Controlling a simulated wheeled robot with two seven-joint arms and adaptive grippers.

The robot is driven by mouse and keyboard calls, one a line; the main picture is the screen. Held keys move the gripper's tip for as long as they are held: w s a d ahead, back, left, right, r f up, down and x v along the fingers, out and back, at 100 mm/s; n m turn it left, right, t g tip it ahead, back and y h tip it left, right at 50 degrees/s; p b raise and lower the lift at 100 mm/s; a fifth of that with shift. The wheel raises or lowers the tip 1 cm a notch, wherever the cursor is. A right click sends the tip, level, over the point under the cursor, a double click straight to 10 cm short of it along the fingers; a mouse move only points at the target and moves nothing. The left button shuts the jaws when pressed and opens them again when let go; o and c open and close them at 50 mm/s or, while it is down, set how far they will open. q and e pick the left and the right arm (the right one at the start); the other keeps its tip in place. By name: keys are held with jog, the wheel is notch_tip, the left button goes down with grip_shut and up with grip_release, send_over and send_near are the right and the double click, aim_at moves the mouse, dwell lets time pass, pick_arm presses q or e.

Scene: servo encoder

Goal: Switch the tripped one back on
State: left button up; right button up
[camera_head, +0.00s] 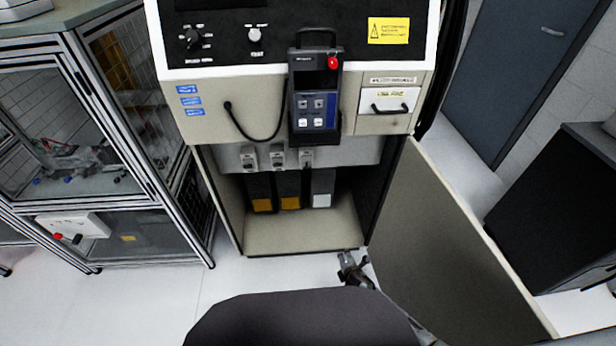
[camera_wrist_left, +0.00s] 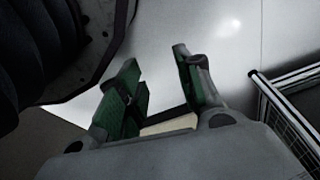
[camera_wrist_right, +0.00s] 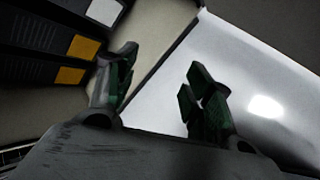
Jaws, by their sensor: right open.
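Three small grey breaker switches sit in a row on the cabinet's upper inner panel: a left one (camera_head: 248,157), a middle one (camera_head: 277,158) and a right one (camera_head: 305,157). Their lever positions are too small to tell. Below them hang dark units; the left (camera_head: 262,204) and middle (camera_head: 290,202) bear orange labels, the right (camera_head: 322,200) a white one. My right gripper (camera_head: 352,264) is low, in front of the cabinet's lower right edge, open and empty; it also shows in the right wrist view (camera_wrist_right: 162,65). My left gripper (camera_wrist_left: 156,62) is open and empty, outside the head view.
The cabinet door (camera_head: 440,245) stands open to the right. A handheld device (camera_head: 314,100) hangs on the cabinet front above the opening, with a cable beside it. A glass-sided frame (camera_head: 100,130) stands at left and a black cabinet (camera_head: 550,200) at right.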

pick_arm(q)
jog(key=w+d+r+b, duration=0.2)
jog(key=r+b, duration=0.2)
jog(key=r, duration=0.4)
jog(key=w+d+r+h+b, duration=0.1)
jog(key=w+d+r+b, duration=0.1)
jog(key=r+b, duration=0.3)
notch_tip(320, 180, up, 3)
jog(key=shift+f+t, duration=0.1)
jog(key=shift+t, duration=0.2)
pick_arm(e)
jog(key=w+a+r+n+t, duration=0.3)
jog(key=a+r+n, duration=0.1)
jog(key=r, duration=0.5)
jog(key=w+a+r+n+t, duration=0.3)
jog(key=w+a+r+n, duration=0.1)
jog(key=r, duration=0.5)
jog(key=w+a+r+n+t+y, duration=0.1)
jog(key=w+a+r+n+t, duration=0.2)
jog(key=r, duration=0.6)
jog(key=a+n, duration=0.2)
jog(key=a, duration=0.1)
jog(key=shift+w+r+n, duration=0.25)
jog(key=shift+r+n, duration=0.15)
jog(key=shift+a, duration=0.1)
